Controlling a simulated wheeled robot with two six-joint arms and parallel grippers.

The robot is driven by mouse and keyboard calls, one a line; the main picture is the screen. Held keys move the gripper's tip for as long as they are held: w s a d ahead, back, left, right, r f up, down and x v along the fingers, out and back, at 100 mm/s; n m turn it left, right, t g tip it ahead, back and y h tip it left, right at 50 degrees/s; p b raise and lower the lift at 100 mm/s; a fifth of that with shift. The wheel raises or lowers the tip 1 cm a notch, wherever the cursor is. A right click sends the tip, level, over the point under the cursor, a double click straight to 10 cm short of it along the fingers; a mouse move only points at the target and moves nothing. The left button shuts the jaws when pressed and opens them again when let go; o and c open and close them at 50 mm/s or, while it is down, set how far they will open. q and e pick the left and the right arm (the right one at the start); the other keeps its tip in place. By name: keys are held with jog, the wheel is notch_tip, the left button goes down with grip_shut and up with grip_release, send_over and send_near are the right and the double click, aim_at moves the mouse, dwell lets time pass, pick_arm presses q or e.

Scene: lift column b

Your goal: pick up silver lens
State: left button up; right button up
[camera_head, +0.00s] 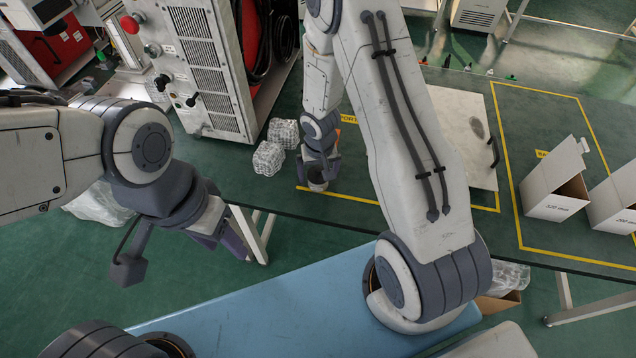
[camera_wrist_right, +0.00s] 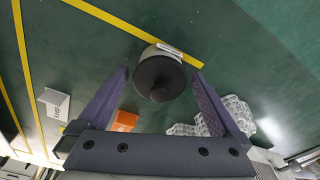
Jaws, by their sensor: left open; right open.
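The silver lens (camera_head: 318,184) is a short round cylinder on the green surface, partly covered by my right gripper (camera_head: 322,168) in the head view. In the right wrist view the lens (camera_wrist_right: 159,77) shows a dark round face with a knob, and a thin silver side at its top edge. My right gripper (camera_wrist_right: 160,80) is open, with one purple finger on each side of the lens. My left gripper (camera_head: 236,243) is open and empty near the front edge of the table, left of the lens.
Bubble-wrapped packs (camera_head: 268,158) lie left of the lens. A grey metal cabinet (camera_head: 205,75) stands behind them. A white panel with a handle (camera_head: 468,140) and open white boxes (camera_head: 555,185) are to the right. An orange item (camera_wrist_right: 124,120) shows in the wrist view. Yellow lines mark the green surface.

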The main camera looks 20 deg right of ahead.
jog(key=c, duration=1.5)
jog(key=shift+r, duration=0.1)
